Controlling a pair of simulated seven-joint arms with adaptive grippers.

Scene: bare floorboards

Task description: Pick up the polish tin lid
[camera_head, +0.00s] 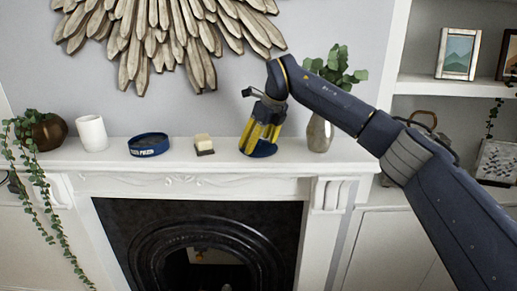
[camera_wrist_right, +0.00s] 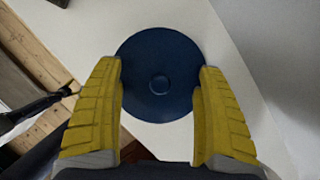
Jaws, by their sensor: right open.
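The polish tin lid (camera_head: 262,150) is a dark blue disc lying on the white mantel shelf, below my right gripper. In the right wrist view the lid (camera_wrist_right: 160,72) shows as a round blue disc with a small raised centre. My right gripper (camera_head: 260,143) points down over it with its yellow fingers open. In the right wrist view the gripper's fingers (camera_wrist_right: 160,85) stand on either side of the lid, close to its left and right edges; whether they touch it I cannot tell. The blue polish tin (camera_head: 148,146) sits farther left on the mantel. My left gripper is not in view.
A small brush-like block (camera_head: 203,144) lies between the tin and my right gripper. A white cup (camera_head: 92,133) and a brown pot with trailing ivy (camera_head: 48,132) stand at the left. A metal vase with leaves (camera_head: 320,132) stands close right of the gripper, behind my arm.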

